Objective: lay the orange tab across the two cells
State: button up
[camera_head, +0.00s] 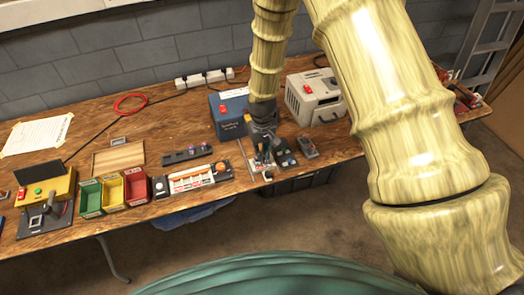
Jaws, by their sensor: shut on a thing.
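My gripper (263,151) hangs at the end of my pale yellow arm, pointing down over a small fixture (266,174) near the table's front edge. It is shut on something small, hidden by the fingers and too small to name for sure. Two cells cannot be told apart in the cluttered fixture below it. A white tray (190,191) with orange strips in it lies to the left of the gripper. I cannot tell which orange piece is the tab.
Green (90,207), yellow (112,199) and red (137,195) bins stand left of the tray. A blue box (229,118) and a pale grey power unit (318,101) stand close behind the gripper. A dark handheld device (308,147) lies right. The wooden table's back middle is fairly clear.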

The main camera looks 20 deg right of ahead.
jog(key=shift+f, duration=0.35)
dwell(0.4)
jog(key=o, duration=0.8)
jog(key=shift+r, duration=0.1)
jog(key=shift+r+p, duration=2.3)
jog(key=shift+r, duration=1.15)
